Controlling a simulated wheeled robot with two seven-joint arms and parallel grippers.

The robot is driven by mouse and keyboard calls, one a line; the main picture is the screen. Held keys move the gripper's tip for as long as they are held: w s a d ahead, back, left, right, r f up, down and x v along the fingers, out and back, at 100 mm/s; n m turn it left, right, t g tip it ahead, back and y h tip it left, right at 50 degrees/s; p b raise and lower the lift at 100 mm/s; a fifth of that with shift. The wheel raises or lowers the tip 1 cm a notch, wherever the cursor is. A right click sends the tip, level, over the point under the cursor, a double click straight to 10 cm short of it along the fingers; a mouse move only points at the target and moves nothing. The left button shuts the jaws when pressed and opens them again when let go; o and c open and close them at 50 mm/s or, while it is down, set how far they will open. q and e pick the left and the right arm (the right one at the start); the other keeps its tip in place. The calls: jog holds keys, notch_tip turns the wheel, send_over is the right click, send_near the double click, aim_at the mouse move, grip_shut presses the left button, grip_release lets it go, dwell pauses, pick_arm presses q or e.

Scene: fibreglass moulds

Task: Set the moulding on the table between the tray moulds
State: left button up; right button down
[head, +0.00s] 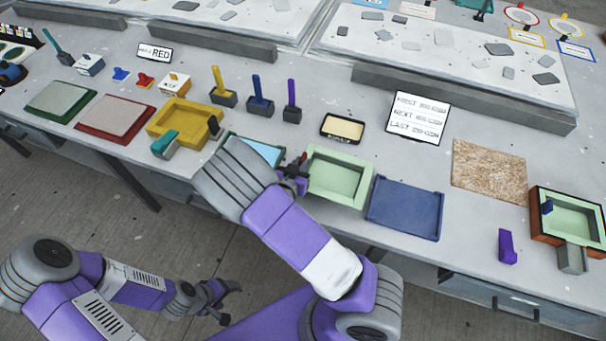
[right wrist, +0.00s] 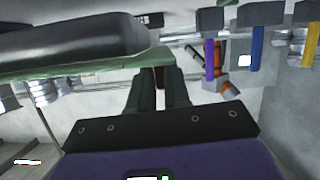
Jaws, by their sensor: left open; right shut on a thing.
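The pale green tray-shaped moulding (head: 338,177) is near the table's front edge, open side up. In the right wrist view its green rim (right wrist: 90,66) runs in from the left to my fingers. My right gripper (head: 297,172) is shut on its left rim; whether its underside touches the table is unclear. A dark blue tray mould (head: 405,208) lies just right of it. A light blue tray-like piece (head: 262,151) is left of it, partly hidden by my right arm. My left gripper (head: 226,302) is open and empty, low in front of the table.
A yellow mould (head: 183,121) and red and green flat moulds stand left. Upright tools, including a purple one (head: 292,101), a small black tray (head: 342,127) and a sign (head: 418,117) stand behind. Right are chipboard (head: 489,171), a purple block (head: 507,246) and an orange-sided mould (head: 540,226).

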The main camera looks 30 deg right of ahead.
notch_tip(320, 180, down, 4)
jog(key=shift+f+b, duration=0.1)
jog(key=shift+b, duration=0.45)
jog(key=c, duration=1.1)
grip_release()
jog(key=p+v, duration=0.1)
jog(key=v, duration=1.1)
jog(key=shift+p, duration=0.35)
jog(key=shift+a, duration=0.1)
